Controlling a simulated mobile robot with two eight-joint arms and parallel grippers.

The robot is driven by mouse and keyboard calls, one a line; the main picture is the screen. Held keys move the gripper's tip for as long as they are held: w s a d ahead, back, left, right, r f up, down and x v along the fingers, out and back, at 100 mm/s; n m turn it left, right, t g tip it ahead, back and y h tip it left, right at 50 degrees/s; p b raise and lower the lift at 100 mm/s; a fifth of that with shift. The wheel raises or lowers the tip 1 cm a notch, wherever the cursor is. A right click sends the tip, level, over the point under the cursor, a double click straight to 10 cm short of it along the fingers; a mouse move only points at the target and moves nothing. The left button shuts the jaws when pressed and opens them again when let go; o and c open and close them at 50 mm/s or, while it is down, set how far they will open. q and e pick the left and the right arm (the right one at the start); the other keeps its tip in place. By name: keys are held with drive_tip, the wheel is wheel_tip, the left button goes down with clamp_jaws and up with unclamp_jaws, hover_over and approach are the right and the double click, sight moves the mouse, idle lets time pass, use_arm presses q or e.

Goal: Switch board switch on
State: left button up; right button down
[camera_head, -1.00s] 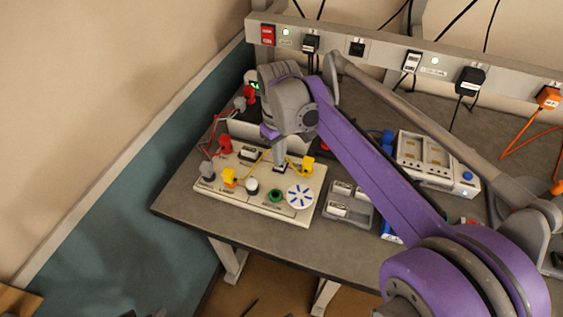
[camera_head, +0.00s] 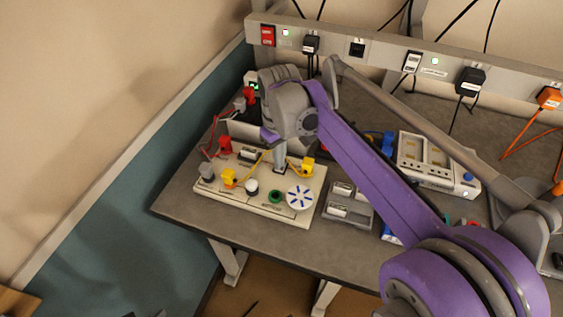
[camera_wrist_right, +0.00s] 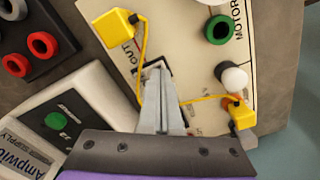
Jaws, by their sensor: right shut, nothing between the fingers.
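The cream switch board (camera_head: 230,195) lies on the grey table, carrying yellow plugs, a white bulb, a green ring and a white disc with blue marks. It also fills much of the right wrist view (camera_wrist_right: 185,35). My right gripper (camera_head: 279,171) points down at the board's back right part. In the right wrist view its shut, empty fingers (camera_wrist_right: 157,72) are over a small black-framed switch (camera_wrist_right: 148,77). The fingers hide most of the switch, so its position and whether they touch it cannot be told. My left gripper is not in view.
Yellow leads run beside the fingers. In the right wrist view, a white supply box (camera_wrist_right: 95,100) with a green button and a black panel (camera_wrist_right: 45,20) with red sockets are close by. A grey tray (camera_head: 350,218) sits right of the board. A socket rail (camera_head: 385,50) runs behind.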

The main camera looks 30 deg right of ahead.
use_arm(q)
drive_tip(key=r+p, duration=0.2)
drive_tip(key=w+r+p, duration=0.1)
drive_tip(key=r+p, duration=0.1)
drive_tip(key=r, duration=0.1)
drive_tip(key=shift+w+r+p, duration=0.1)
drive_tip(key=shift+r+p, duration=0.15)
drive_tip(key=shift+p, duration=0.1)
use_arm(e)
wheel_tip(320, 180, up, 7)
drive_tip(key=shift+f, duration=0.2)
